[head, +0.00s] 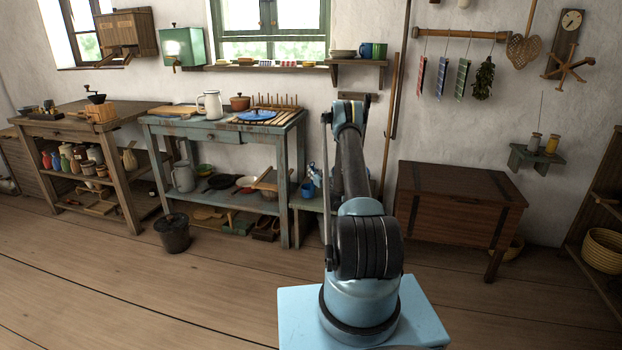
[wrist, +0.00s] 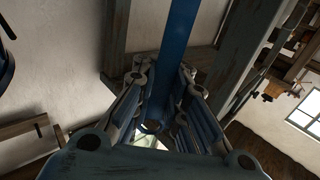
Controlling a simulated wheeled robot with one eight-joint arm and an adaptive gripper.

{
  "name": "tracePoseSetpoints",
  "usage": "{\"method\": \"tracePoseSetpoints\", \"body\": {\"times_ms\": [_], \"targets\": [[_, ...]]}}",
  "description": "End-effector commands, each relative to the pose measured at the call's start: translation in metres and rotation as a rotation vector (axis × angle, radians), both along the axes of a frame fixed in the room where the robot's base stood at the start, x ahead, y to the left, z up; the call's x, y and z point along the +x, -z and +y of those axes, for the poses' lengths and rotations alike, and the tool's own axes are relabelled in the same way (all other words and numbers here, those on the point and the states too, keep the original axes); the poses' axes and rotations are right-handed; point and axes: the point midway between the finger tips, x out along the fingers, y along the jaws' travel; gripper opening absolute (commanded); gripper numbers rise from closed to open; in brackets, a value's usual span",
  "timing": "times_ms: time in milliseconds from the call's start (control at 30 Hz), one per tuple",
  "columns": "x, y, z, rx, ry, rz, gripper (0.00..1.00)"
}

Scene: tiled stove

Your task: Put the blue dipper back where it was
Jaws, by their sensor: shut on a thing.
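In the wrist view my gripper (wrist: 162,82) is shut on a long, flat blue strip, which looks like the handle of the blue dipper (wrist: 180,40). The strip runs from between the fingers to the top edge of the picture. The dipper's cup cannot be made out. A small blue mug (head: 308,191) is on the low bench (head: 303,203), just left of my arm.
A blue-grey worktable (head: 218,124) with pots and a jug is left of my arm. A wooden chest (head: 455,208) stands to the right. A dark bucket (head: 173,234) is on the floor. Grey-painted posts (wrist: 245,50) rise close around the gripper. The front floor is clear.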

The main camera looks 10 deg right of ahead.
Motion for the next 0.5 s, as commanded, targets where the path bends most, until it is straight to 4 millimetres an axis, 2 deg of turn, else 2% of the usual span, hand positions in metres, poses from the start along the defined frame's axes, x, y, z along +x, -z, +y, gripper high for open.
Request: {"method": "tracePoseSetpoints", "body": {"times_ms": [167,500], "targets": [[0.000,0.020,0.000,0.000,0.000,0.000,0.00],[0.000,0.023,0.000,0.000,0.000,0.000,0.00]]}}
